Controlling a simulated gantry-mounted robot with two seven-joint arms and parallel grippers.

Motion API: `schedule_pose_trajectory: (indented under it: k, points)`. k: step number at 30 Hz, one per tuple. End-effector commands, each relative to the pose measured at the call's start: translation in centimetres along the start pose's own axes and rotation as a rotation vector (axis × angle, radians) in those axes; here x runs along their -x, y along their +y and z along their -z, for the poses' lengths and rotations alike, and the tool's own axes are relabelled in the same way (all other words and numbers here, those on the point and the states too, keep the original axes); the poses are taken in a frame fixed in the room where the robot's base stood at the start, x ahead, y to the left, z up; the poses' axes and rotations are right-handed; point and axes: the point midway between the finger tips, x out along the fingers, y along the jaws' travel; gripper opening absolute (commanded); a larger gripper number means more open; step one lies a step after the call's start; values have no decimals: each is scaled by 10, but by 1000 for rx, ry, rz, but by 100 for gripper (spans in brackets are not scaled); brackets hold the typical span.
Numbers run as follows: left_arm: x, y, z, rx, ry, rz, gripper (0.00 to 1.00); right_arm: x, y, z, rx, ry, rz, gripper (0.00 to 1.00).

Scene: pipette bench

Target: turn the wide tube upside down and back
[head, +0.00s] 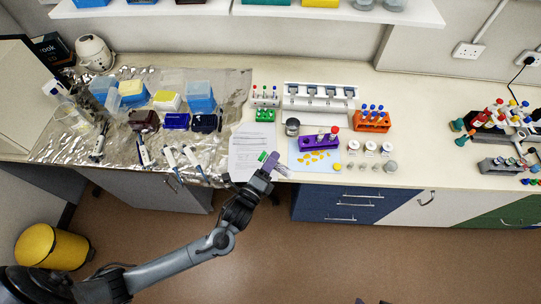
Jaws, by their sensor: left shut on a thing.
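My left gripper (268,168) reaches in from the lower left and is at the front edge of the bench, beside the paper sheet. It is shut on the wide tube (283,171). A green end, seemingly its cap (262,156), shows at the upper left of the fingers, and a clear part sticks out at the lower right. The tube looks tilted, lying nearly sideways in the picture. Its middle is hidden by the fingers and a purple part there. My right gripper is not in view.
A purple rack (320,142) on a pale blue mat (294,160) stands just right of the gripper. An orange rack (372,121), several white-lidded pots and a grey block stand further right. Pipettes lie on foil (60,150) at left. Floor in front is open.

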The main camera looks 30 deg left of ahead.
Motion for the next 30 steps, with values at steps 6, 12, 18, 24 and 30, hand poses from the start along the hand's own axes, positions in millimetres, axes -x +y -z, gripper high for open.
schedule_pose_trajectory:
  k: [6, 12, 18, 24, 30]
  points:
    - [-1, -17, -2, -350, 14, 0, 4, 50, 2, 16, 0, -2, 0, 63]
    - [-1, -14, 5, -685, 27, 4, 4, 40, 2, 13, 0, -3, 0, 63]
    - [-1, -18, 10, -988, 38, 4, 4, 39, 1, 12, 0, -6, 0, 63]
    - [-1, -21, 14, -1187, 45, 3, 4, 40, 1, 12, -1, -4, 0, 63]
    - [-1, -21, 15, -1257, 48, 1, 4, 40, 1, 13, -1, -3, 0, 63]
